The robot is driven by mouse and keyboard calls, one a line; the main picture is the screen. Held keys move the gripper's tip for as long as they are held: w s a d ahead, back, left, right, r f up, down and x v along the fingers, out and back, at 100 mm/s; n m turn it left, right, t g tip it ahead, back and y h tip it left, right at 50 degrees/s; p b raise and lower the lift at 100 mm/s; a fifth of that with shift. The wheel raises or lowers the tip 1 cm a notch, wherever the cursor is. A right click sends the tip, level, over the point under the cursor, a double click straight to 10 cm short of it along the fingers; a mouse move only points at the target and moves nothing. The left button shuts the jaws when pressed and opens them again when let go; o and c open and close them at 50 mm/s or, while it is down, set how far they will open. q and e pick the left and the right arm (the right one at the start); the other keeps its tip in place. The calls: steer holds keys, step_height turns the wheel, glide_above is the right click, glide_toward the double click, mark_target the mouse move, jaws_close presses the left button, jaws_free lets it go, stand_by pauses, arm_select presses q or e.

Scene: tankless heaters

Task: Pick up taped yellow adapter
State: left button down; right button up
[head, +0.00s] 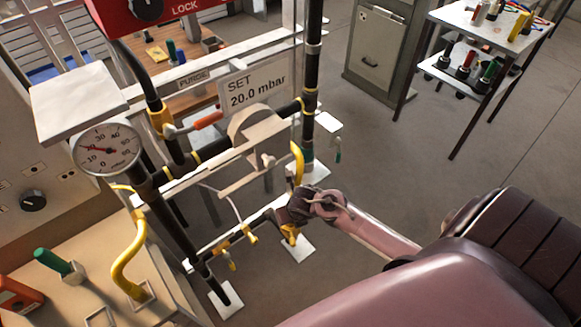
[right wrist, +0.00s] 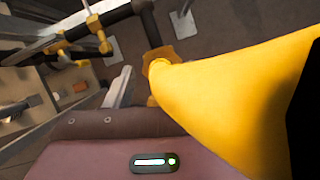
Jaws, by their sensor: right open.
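My right arm reaches in from the lower right in the head view. Its gripper (head: 300,207) is at the lower pipe of the rig and is open. A yellow bent piece (head: 297,163) rises just above the gripper, and another yellow part (head: 290,235) shows just below it. In the right wrist view a large smooth yellow piece (right wrist: 235,100) fills the right side, very close to the camera, narrowing toward a yellow fitting (right wrist: 160,65). I cannot tell which yellow part is the taped adapter, or whether a finger touches it. My left gripper is out of view.
The pipe rig carries a round gauge (head: 106,149) and a sign (head: 255,85) reading "SET 20.0 mbar". A yellow curved tube (head: 130,257) stands on the bench at left. A small shelf (head: 470,75) stands at upper right. Bare floor lies between shelf and rig.

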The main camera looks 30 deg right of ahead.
steer(key=shift+x, duration=1.55)
steer(key=shift+d, duration=0.1)
steer(key=shift+r, duration=0.1)
jaws_close()
